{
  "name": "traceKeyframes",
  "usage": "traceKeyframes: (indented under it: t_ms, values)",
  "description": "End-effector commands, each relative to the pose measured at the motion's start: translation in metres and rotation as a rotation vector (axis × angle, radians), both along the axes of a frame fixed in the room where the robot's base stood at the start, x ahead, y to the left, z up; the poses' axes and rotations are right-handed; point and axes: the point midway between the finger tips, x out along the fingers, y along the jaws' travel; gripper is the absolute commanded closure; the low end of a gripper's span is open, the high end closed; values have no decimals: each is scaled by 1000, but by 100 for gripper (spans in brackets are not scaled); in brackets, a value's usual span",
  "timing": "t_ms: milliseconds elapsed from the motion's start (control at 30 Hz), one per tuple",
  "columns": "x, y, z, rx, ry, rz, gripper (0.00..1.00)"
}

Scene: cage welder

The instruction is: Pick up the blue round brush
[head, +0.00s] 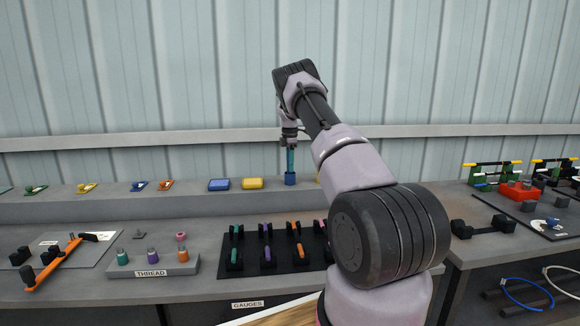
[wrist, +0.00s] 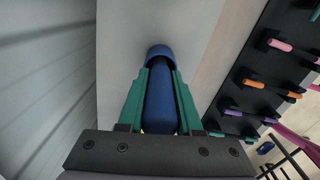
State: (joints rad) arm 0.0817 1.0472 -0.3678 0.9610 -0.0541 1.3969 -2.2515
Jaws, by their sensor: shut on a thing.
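The blue round brush (head: 290,180) is at the lower end of my gripper (head: 291,165), over the raised back shelf in the head view. In the wrist view the brush (wrist: 160,103) lies lengthwise between the two green fingers of my gripper (wrist: 161,68). The fingers are shut on it, and its wider blue end (wrist: 160,51) shows past the fingertips. I cannot tell whether the brush touches the shelf or hangs just above it.
A black rack (head: 262,270) of coloured gauges and a thread block (head: 152,269) stand on the lower bench. My arm hides part of the right side.

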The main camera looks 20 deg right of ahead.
Motion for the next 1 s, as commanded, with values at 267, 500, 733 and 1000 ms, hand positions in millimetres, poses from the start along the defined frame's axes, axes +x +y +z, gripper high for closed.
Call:
traceKeyframes:
  t_ms: [267,500,733,1000]
  values:
    - [1,0,12,0,-3,1,100]
    - [1,-1,59,-1,-5,0,100]
    - [0,-1,93,0,-1,0,100]
    - [0,0,100,1,0,0,100]
